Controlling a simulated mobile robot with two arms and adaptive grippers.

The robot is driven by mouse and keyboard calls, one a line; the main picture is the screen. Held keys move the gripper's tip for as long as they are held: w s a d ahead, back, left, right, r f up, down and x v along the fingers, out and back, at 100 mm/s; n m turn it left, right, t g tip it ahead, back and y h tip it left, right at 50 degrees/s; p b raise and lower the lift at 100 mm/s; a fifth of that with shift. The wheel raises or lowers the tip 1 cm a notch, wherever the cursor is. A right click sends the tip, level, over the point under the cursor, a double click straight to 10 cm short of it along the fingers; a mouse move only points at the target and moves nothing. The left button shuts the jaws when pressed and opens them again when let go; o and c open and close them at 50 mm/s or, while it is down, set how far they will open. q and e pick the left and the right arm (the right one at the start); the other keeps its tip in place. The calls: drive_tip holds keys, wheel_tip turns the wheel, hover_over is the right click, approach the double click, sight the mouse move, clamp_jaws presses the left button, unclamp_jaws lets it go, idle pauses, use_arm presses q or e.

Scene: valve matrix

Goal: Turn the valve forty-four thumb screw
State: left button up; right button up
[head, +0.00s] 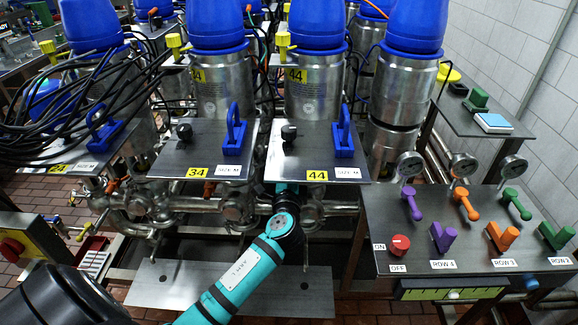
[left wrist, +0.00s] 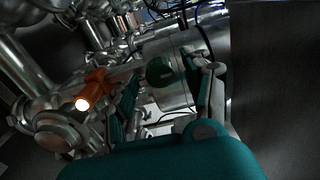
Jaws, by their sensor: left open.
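The valve forty-four station is marked by a yellow "44" label (head: 317,176) on its grey plate (head: 300,160), with a black knob (head: 289,132) and a blue handle (head: 343,140) on top. My left arm reaches up under the front edge of this plate, which hides its gripper in the head view. In the left wrist view my left gripper (left wrist: 167,88) is open. A dark green round knob (left wrist: 160,71) lies between or just beyond its fingers, apparently the thumb screw. I cannot tell whether the fingers touch it. My right gripper is not in view.
An orange handle (left wrist: 88,92) on steel pipework is close left of the fingers. The "34" plate (head: 200,145) is left of the "44" plate. A control panel (head: 470,235) with coloured levers stands at the right. Black cables (head: 60,120) hang at the left.

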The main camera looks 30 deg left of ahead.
use_arm(q)
drive_tip(key=v, duration=1.2)
drive_tip(key=shift+a, duration=0.1)
drive_tip(key=d+f+g+h, duration=0.3)
drive_tip(key=f+h, duration=0.2)
drive_tip(key=f, duration=1.7)
drive_tip(key=s+d+f+n+g+h, duration=0.1)
drive_tip(key=s+f+g, duration=0.1)
drive_tip(key=s+f, duration=0.45)
drive_tip(key=s+d+f+n+g+h, duration=0.1)
drive_tip(key=s+d+f+g, duration=0.15)
drive_tip(key=f, duration=0.75)
drive_tip(key=s+f+n+g+h, duration=0.1)
drive_tip(key=s+f+n+g, duration=0.1)
drive_tip(key=s+f, duration=0.4)
drive_tip(key=s+f+n+g, duration=0.2)
drive_tip(key=s+f, duration=0.5)
drive_tip(key=s, duration=0.8)
drive_tip(key=s+f+n+g+h, duration=0.1)
drive_tip(key=s+f+n+g, duration=0.1)
drive_tip(key=s+f, duration=0.4)
drive_tip(key=s+n, duration=0.1)
drive_tip(key=s, duration=0.4)
drive_tip(key=shift+s+f+g+h, duration=0.15)
drive_tip(key=shift+s+g+h, duration=0.05)
drive_tip(key=shift+g+h, duration=0.15)
